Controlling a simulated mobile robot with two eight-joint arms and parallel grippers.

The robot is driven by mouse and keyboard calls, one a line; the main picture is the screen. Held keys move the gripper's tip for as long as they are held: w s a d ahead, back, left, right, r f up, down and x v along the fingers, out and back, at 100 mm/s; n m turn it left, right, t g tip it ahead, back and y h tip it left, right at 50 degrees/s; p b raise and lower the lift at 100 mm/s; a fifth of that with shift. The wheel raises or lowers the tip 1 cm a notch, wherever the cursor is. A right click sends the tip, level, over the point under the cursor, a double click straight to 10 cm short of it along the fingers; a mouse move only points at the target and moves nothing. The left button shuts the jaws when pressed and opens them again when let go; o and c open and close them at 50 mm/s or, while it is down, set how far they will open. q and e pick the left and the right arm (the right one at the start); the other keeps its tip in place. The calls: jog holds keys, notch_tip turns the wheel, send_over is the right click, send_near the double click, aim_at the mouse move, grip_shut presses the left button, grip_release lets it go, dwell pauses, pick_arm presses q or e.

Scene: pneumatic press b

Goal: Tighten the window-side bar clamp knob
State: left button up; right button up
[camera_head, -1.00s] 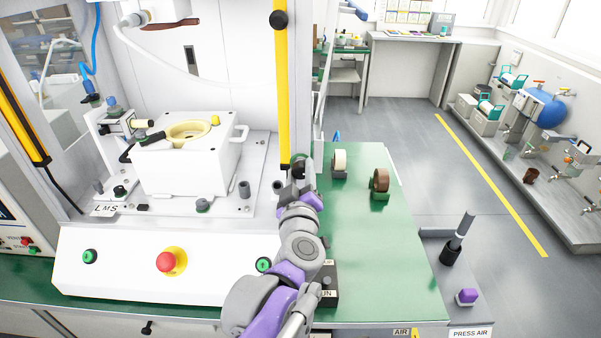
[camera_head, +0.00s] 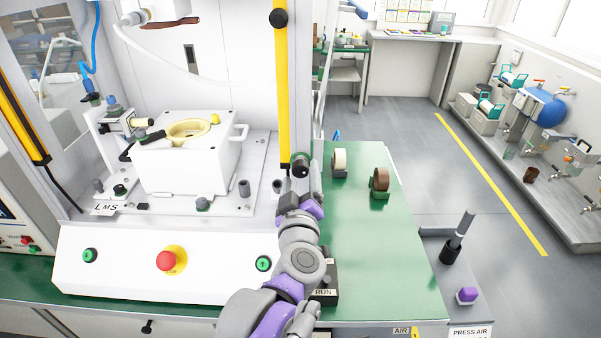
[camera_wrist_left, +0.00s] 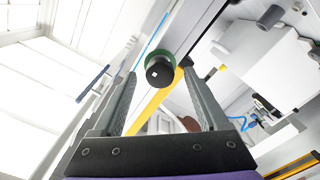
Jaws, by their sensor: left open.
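The window-side yellow clamp bar (camera_head: 284,95) stands upright at the right edge of the white press frame. A round black knob (camera_head: 300,160) sits by its lower end, and another black knob (camera_head: 278,18) is near its top. My left gripper (camera_head: 301,186) is just below the lower knob, its fingers partly hidden by my wrist. In the left wrist view my left gripper (camera_wrist_left: 160,76) is open and empty. A black knob (camera_wrist_left: 160,72) with a green ring behind it appears between the fingertips; I cannot tell whether they touch it. My right gripper is out of view.
A white fixture box (camera_head: 188,165) stands inside the press. The panel in front has a red emergency button (camera_head: 166,261) and green buttons. Tape rolls (camera_head: 380,179) stand on the green table (camera_head: 385,260) to the right; its front right part is clear.

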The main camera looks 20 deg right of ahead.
pick_arm(q)
jog(key=v, duration=0.8)
jog(key=shift+s, duration=0.35)
jog(key=shift+a, duration=0.1)
jog(key=s+a+f+m+g+y+p, duration=0.1)
jog(key=s+a+f+g, duration=0.3)
jog(key=a, duration=0.5)
jog(key=s+a+f+m+g+y+p, duration=0.2)
jog(key=s+a+f, duration=0.4)
jog(key=a+f, duration=0.3)
jog(key=s+a+f+m+g+y+p, duration=0.1)
jog(key=s+a+f+g+y+p, duration=0.1)
jog(key=s+a+f+g, duration=0.4)
jog(key=a+f+p, duration=0.1)
jog(key=a, duration=0.4)
jog(key=shift+a, duration=0.2)
